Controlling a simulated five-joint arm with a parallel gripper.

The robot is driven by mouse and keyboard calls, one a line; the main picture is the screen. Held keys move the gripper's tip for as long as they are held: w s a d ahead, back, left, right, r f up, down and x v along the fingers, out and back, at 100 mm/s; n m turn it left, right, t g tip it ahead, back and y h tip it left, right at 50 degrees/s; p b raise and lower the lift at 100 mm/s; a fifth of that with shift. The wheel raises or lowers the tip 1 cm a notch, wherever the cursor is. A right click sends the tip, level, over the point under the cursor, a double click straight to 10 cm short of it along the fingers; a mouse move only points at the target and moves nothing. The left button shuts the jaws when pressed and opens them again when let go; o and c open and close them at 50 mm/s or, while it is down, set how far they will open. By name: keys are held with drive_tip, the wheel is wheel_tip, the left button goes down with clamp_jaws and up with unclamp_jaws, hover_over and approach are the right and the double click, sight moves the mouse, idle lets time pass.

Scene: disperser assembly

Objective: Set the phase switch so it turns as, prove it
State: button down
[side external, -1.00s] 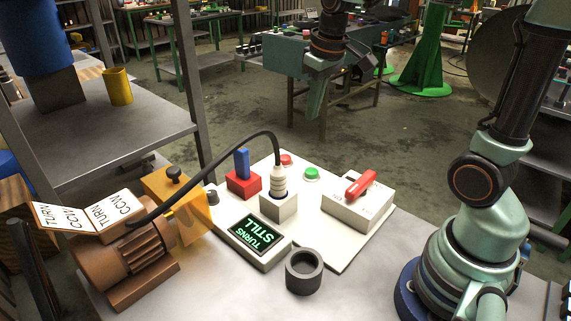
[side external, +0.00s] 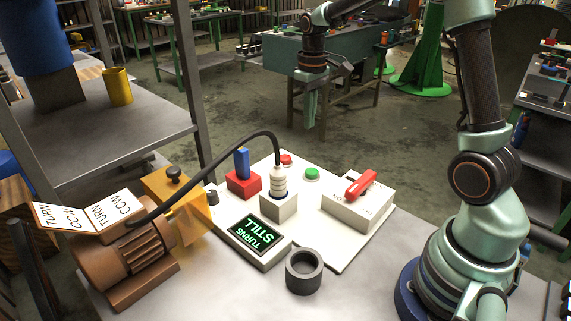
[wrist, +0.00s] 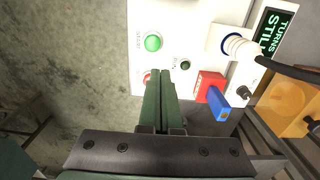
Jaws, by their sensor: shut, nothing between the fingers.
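The phase switch, a white box (side external: 345,211) with a red handle (side external: 361,184), sits at the board's right side; its markings are too small to read. The green button (side external: 311,174) and red button (side external: 286,160) are at the board's far edge. The display (side external: 256,236) reads "TURNS STILL". A card (side external: 110,208) on the brown motor (side external: 128,262) reads "TURN CCW". My gripper (side external: 309,122) is shut and empty, raised beyond the board. In the wrist view my fingertips (wrist: 158,85) are together and partly cover the red button (wrist: 148,76); the green button (wrist: 153,43) is clear.
A black-cabled plug (side external: 279,181) stands in a white socket (side external: 278,207). A blue lever (side external: 242,163) stands in a red base (side external: 244,184). A dark ring (side external: 304,272) lies at the front. A yellow block (side external: 166,186) with a black knob is behind the motor.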

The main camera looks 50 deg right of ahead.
sight(310, 172)
drive_tip(key=shift+f, duration=0.1)
drive_tip(key=f, duration=0.9)
drive_tip(key=d+f, duration=0.1)
drive_tip(key=f, duration=0.3)
drive_tip(key=shift+s+d+f, duration=0.1)
drive_tip(key=shift+f, duration=0.25)
drive_tip(key=shift+f, duration=1.05)
wheel_tip(310, 172, up, 14)
drive_tip(key=a, duration=0.1)
drive_tip(key=shift+r, duration=0.25)
drive_tip(key=shift+a, duration=0.15)
